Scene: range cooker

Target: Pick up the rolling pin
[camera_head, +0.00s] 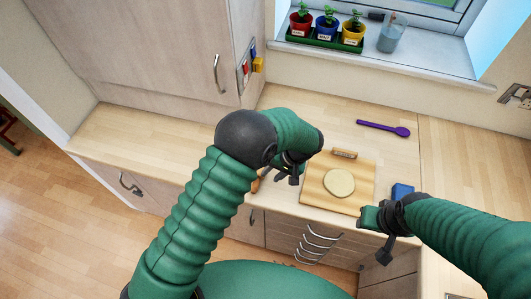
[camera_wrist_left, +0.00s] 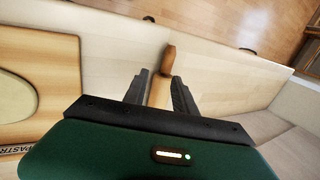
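The wooden rolling pin (camera_head: 257,184) lies on the worktop to the left of the pastry board, mostly hidden behind my left arm and gripper. In the left wrist view the rolling pin (camera_wrist_left: 159,90) shows between the two dark fingers of my left gripper (camera_wrist_left: 161,76), its rounded handle pointing away beyond them. The left gripper (camera_head: 288,178) is open, with one finger on each side of the pin; firm contact does not show. My right gripper (camera_head: 378,232) is near the counter's front edge, right of the board; its finger opening is unclear.
The pastry board (camera_head: 314,186) with a round of dough (camera_head: 339,183) lies right of the left gripper. A purple spoon (camera_head: 383,128) lies behind it. A blue object (camera_head: 402,191) sits near the right gripper. The worktop at left is clear.

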